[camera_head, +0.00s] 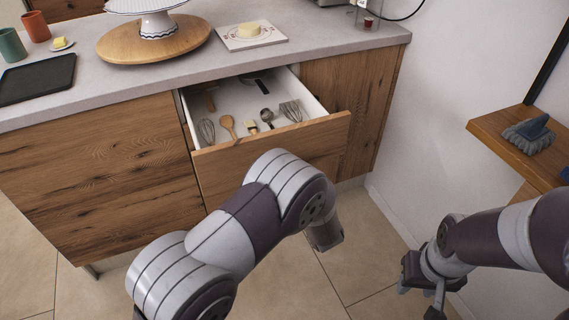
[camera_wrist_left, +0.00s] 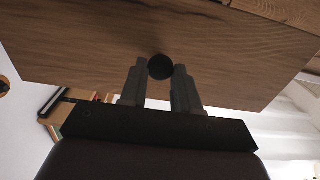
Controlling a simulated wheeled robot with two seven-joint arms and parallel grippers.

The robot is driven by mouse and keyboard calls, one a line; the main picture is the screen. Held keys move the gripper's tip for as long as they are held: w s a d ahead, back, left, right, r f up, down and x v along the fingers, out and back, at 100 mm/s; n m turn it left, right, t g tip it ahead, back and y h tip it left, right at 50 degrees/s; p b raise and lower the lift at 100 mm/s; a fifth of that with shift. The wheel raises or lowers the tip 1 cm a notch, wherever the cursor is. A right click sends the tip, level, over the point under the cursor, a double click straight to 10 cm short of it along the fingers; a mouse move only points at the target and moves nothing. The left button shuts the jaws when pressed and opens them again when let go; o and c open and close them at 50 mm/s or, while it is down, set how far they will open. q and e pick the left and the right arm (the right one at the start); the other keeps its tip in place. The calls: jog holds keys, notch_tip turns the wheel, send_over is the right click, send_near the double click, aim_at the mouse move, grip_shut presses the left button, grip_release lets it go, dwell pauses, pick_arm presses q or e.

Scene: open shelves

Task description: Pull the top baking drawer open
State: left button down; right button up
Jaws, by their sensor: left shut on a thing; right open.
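The top baking drawer (camera_head: 305,135) has a wooden front and stands pulled out from under the grey counter. Its white inside holds whisks, a wooden spoon and other utensils. In the left wrist view, the drawer front (camera_wrist_left: 95,45) fills the top, with a round black knob (camera_wrist_left: 160,66) on it. My left gripper (camera_wrist_left: 160,82) is shut on this knob, one finger on each side. In the head view my left arm hides the knob and the left fingers. My right gripper (camera_head: 421,290) is open and empty, low at the right, away from the drawer.
The counter (camera_head: 200,75) carries a wooden round board (camera_head: 120,48) with a white stand, a black tray (camera_head: 38,78) and a butter board (camera_head: 252,36). A wooden shelf (camera_head: 500,140) with a grey brush (camera_head: 528,133) juts from the right wall. Tiled floor is free between.

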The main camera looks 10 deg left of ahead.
pick_arm(q)
jog(key=c, duration=0.8)
grip_release()
jog(key=shift+c, duration=0.2)
jog(key=p+v, duration=0.1)
jog(key=v, duration=1.1)
jog(key=shift+s+d, duration=0.2)
jog(key=shift+s, duration=0.1)
